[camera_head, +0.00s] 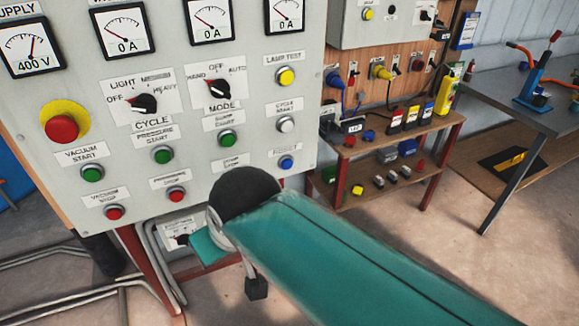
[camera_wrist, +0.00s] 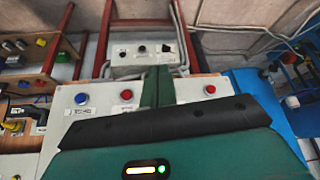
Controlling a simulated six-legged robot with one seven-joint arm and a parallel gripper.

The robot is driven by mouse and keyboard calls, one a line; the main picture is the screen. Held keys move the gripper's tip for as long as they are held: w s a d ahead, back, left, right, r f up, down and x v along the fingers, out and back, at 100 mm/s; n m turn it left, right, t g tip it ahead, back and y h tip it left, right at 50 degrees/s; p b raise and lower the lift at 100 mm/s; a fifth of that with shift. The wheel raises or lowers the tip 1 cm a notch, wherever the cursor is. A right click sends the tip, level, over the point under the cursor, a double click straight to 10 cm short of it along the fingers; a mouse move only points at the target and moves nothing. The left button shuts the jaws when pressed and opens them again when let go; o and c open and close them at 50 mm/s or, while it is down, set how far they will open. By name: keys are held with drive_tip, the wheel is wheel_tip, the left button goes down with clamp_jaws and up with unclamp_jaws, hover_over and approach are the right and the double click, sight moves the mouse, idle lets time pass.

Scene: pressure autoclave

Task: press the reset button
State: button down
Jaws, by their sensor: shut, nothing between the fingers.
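The blue button (camera_head: 286,162) is at the lower right of the grey control panel (camera_head: 240,120), under a small label I cannot read clearly. It also shows in the wrist view (camera_wrist: 81,98), to the left of my gripper (camera_wrist: 157,72). My gripper's green fingers are together and empty. They appear between two red buttons in that view and do not overlap the blue button. In the head view my arm's dark joint sits just below and left of the blue button, and my gripper is mostly hidden behind it.
A red button (camera_head: 176,194) and a green button (camera_head: 227,138) lie left of the blue one, with a white button (camera_head: 286,124) above it. A big red emergency button (camera_head: 62,128) is far left.

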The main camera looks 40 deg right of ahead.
sight(287, 164)
drive_tip(key=w+d+f+m+t, duration=0.1)
drive_tip(key=d+f+m, duration=0.2)
drive_tip(key=d, duration=0.5)
drive_tip(key=w+d+f+m+t, duration=0.1)
drive_tip(key=w+d+f+m, duration=0.1)
drive_tip(key=d+m, duration=0.4)
drive_tip(key=w+d+f+m+t+y, duration=0.1)
drive_tip(key=d+m, duration=0.4)
drive_tip(key=d, duration=0.7)
wheel_tip(287, 164, down, 3)
drive_tip(key=shift+w+d+r+t, duration=0.1)
drive_tip(key=shift+w+d+t, duration=0.05)
drive_tip(key=shift+w+t, duration=0.45)
drive_tip(key=w+d, duration=0.2)
drive_tip(key=w, duration=0.6)
drive_tip(key=shift+w+d, duration=0.2)
drive_tip(key=shift+w, duration=0.05)
drive_tip(key=shift+w+d, duration=0.1)
drive_tip(key=shift+w, duration=0.25)
